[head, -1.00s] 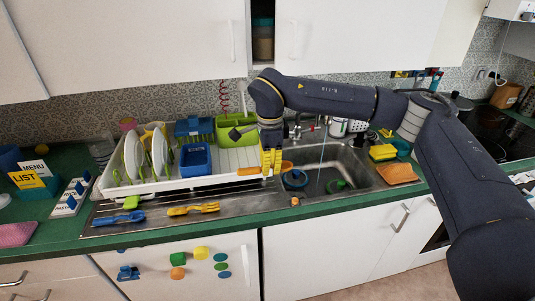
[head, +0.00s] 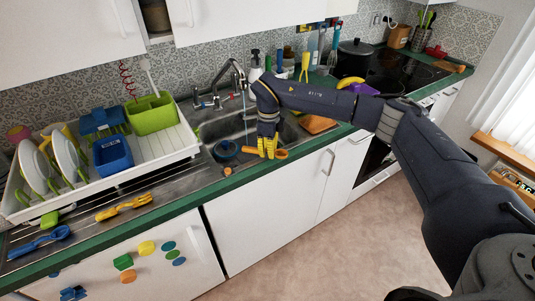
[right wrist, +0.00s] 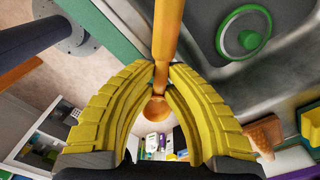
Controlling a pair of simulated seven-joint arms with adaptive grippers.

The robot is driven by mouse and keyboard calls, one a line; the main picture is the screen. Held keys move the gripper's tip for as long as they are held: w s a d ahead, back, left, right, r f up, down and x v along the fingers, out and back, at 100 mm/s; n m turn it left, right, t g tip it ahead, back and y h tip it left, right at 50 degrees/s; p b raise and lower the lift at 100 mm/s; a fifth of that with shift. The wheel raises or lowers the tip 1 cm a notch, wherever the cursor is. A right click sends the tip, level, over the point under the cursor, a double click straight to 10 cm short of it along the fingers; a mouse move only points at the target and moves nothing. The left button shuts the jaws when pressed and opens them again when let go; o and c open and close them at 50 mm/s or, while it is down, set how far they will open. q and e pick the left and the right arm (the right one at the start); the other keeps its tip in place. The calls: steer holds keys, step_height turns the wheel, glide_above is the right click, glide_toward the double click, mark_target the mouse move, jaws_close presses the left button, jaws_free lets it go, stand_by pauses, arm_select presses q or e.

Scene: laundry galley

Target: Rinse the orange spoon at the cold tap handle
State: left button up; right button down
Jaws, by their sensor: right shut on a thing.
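My right gripper (head: 268,148), with yellow ribbed fingers, is shut on the orange spoon (head: 281,154), above the sink's front edge. The spoon sticks out on both sides of the fingers. In the right wrist view the spoon (right wrist: 167,40) runs between the fingers, one rounded end low between them. The tap (head: 238,72) arches over the sink (head: 212,134), with a thin water stream (head: 244,108) below its spout. The gripper is in front of and right of the stream. Tap handles (head: 208,103) stand left of the spout; I cannot tell which is cold. My left gripper is not in view.
A green ring (right wrist: 243,40) is in the basin. The white dish rack (head: 110,178) stands left.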

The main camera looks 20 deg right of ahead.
steer(key=shift+w+a, duration=0.1)
steer(key=shift+w, duration=0.25)
steer(key=w+d+f, duration=0.1)
steer(key=w, duration=0.5)
steer(key=w+d+f, duration=0.1)
steer(key=w+d, duration=0.1)
steer(key=w, duration=0.4)
steer(key=shift+w+d+f, duration=0.25)
steer(key=shift+w+f, duration=0.1)
stand_by(0.3)
steer(key=shift+d, duration=0.25)
stand_by(0.5)
steer(key=shift+s+d, duration=0.1)
steer(key=shift+d, duration=0.2)
steer(key=shift+a, duration=0.2)
